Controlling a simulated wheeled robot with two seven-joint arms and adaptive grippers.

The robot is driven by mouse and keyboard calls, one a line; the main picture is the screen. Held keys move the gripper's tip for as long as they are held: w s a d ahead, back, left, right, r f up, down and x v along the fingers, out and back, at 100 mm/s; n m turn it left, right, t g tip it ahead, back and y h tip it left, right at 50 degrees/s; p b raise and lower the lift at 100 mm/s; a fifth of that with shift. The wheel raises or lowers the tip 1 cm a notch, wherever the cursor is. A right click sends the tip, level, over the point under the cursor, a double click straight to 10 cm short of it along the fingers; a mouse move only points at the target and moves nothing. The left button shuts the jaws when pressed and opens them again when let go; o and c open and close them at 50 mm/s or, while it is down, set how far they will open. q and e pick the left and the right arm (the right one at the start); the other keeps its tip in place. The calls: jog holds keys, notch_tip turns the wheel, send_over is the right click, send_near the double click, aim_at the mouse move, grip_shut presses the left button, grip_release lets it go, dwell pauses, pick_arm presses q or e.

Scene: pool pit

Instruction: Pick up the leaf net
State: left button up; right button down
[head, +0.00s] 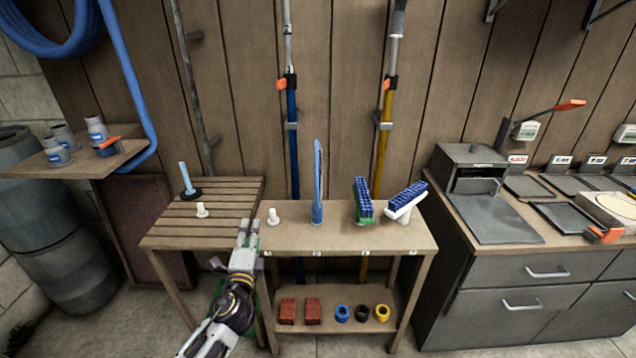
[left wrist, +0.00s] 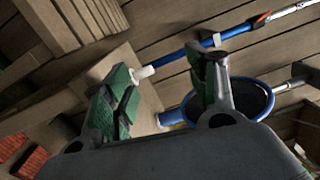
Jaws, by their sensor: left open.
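The leaf net (head: 317,185) stands upright on the small wooden bench (head: 345,239), seen nearly edge-on as a narrow blue shape. In the left wrist view its blue rim and dark mesh (left wrist: 255,100) show behind the right-hand finger, which hides part of it. My left gripper (head: 247,232) is open and empty at the bench's front left, left of the net and apart from it. Its two green-padded fingers show wide apart in the left wrist view (left wrist: 165,88). My right gripper is not in view.
A white peg (head: 273,217) stands between my left gripper and the net. A green-backed brush (head: 363,201) and a white brush (head: 406,201) stand right of the net. A slatted table (head: 185,222) is at left. Blue (head: 292,150) and yellow (head: 382,150) poles hang behind.

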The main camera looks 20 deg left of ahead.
aim_at(313, 210)
pick_arm(q)
jog(key=w+d+r+m+t+h, duration=0.35)
jog(key=m+h, duration=0.25)
jog(key=m, duration=0.5)
jog(key=d+f+m+g+h, duration=0.1)
jog(key=m+h, duration=0.1)
jog(key=m, duration=0.2)
jog(key=w+d+f+m+g+h, duration=0.1)
jog(key=d+f+m, duration=0.1)
jog(key=m, duration=0.2)
jog(key=w+d+f+m+g+h, duration=0.1)
jog(key=m+h, duration=0.1)
jog(key=m, duration=0.2)
jog(key=shift+w+d+f+g+h, duration=0.2)
jog(key=shift+f+g+h, duration=0.1)
jog(key=shift+f, duration=0.1)
jog(key=shift+f+m, duration=0.5)
jog(key=shift+m, duration=0.2)
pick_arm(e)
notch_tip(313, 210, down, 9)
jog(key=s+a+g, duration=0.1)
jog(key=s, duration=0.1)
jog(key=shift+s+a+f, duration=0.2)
pick_arm(q)
jog(key=shift+w+d, duration=0.1)
jog(key=shift+w, duration=0.1)
